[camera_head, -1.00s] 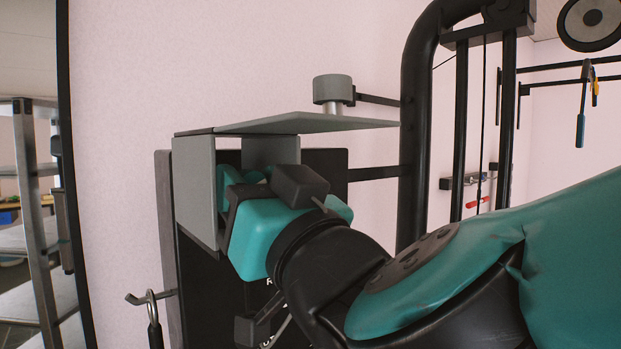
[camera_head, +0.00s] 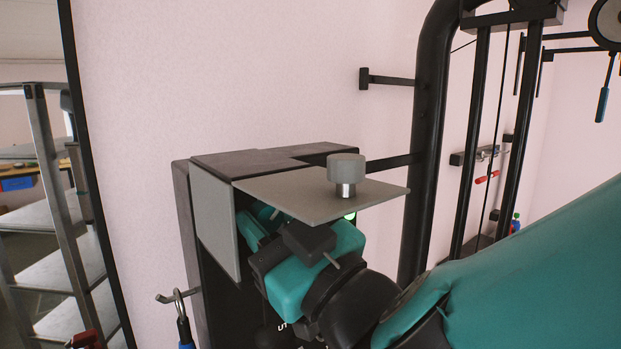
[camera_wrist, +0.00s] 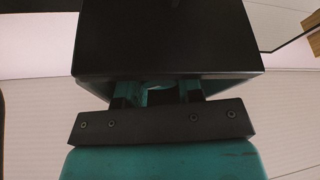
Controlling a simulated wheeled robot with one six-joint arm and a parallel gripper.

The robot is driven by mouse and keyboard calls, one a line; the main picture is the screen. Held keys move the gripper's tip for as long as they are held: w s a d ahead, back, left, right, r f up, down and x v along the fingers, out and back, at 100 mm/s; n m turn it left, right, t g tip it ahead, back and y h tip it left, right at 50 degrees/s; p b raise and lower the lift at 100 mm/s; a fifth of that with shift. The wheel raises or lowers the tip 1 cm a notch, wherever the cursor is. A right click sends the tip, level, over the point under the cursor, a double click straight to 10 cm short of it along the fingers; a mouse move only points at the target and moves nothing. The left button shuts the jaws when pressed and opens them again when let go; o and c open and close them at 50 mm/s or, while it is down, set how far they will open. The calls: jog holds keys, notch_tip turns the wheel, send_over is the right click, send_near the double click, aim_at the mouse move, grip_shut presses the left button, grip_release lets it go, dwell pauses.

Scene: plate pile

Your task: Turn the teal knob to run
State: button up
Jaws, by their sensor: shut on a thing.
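My gripper (camera_head: 256,224) reaches in under a grey hood plate (camera_head: 300,192) and points at the dark wall box (camera_head: 205,262). In the wrist view my gripper (camera_wrist: 160,95) has its two fingers on either side of a small teal piece, seemingly the teal knob (camera_wrist: 158,84), and is shut on it. Most of the knob is hidden by the fingers, the hood and my wrist. Its pointer and the run mark cannot be made out.
A grey side plate (camera_head: 215,222) stands left of my gripper. A round grey knob (camera_head: 346,170) sits on the hood. A green light (camera_head: 350,216) shows below the hood. A thick black post (camera_head: 430,140) stands to the right; a hook with a carabiner (camera_head: 180,300) hangs at lower left.

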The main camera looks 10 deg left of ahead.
dwell(0.4)
jog(key=o, duration=0.6)
jog(key=shift+o, duration=0.2)
